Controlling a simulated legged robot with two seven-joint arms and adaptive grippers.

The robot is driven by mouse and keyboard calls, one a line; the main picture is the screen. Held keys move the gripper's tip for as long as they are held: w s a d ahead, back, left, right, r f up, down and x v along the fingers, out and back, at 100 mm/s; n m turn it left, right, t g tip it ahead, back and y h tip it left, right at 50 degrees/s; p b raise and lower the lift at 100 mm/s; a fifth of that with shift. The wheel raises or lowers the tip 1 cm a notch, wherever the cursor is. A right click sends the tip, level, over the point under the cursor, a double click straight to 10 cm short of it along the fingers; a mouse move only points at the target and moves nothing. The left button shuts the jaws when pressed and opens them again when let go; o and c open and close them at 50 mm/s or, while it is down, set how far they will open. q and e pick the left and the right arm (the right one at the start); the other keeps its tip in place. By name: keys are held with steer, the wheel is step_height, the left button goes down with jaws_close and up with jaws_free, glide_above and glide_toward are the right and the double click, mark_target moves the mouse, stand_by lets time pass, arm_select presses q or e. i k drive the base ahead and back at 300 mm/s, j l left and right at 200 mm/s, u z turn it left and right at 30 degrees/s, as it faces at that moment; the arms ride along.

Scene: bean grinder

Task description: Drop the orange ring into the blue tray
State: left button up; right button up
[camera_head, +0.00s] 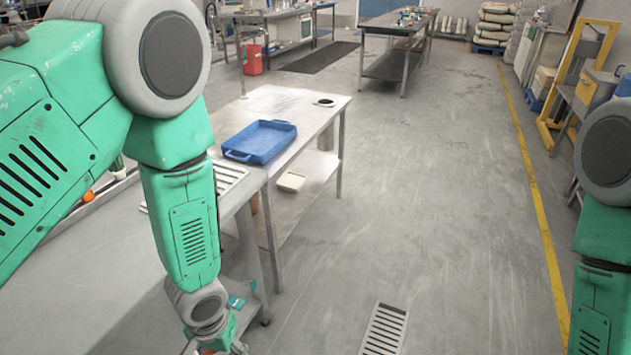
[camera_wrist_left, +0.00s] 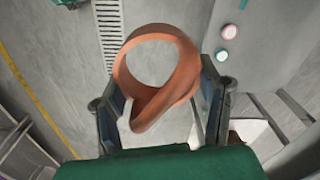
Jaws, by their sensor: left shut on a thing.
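The orange ring (camera_wrist_left: 186,80) is held between the two dark fingers of my left gripper (camera_wrist_left: 160,105) in the left wrist view. It is tilted, and its opening faces the camera. In the head view the left gripper is at the bottom edge, low beside the near table, and the ring cannot be made out there. The blue tray (camera_head: 259,141) lies on the light table behind and above my left gripper in the picture; it looks empty. My right arm shows at the right edge, but its gripper is out of view.
The near metal table (camera_head: 110,262) fills the lower left, with a slotted grate (camera_head: 228,177) near the blue tray. The light table (camera_head: 318,112) has a round hole at its far corner. Open floor (camera_head: 430,190) lies to the right.

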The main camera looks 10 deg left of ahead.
mark_target(254, 145)
steer(key=i+l+z, duration=0.15)
steer(key=i, duration=0.65)
steer(key=i+l+z, duration=0.1)
steer(key=i, duration=0.75)
